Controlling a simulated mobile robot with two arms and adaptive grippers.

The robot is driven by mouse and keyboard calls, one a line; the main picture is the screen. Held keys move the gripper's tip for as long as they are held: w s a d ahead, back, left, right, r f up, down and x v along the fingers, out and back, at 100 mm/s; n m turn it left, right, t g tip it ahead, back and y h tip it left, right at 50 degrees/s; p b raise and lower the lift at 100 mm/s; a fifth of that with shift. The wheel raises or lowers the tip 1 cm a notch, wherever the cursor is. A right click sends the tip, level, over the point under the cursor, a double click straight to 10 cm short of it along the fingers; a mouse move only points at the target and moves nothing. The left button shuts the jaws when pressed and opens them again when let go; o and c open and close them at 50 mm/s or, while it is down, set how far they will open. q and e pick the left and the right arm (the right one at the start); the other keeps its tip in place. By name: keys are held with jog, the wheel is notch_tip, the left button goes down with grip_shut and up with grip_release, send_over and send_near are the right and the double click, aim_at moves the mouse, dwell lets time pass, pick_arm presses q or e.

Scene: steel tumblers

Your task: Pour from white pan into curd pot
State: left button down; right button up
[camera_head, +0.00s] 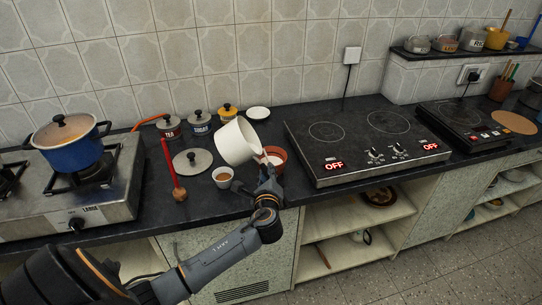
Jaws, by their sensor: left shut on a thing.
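The white pan (236,143) is tilted in the air above the counter, in the middle of the head view. My left gripper (266,166) is shut on its handle, at the pan's right lower side. The reddish-brown curd pot (280,153) stands on the counter just right of the pan. The gripper and the handle cover part of the pot, and something white shows in it. I cannot tell whether the pan touches the pot, and no stream is visible. My right gripper is out of view.
Several jars (200,123) and a white disc (258,113) lie behind. A cooktop (345,145) is right; a blue pot (75,152) sits on the left stove.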

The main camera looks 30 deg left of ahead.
pick_arm(q)
jog(key=shift+r+m+g+y+p, duration=0.1)
jog(key=shift+m+g+y+p, duration=0.25)
jog(key=shift+m+p, duration=0.55)
dwell(2.2)
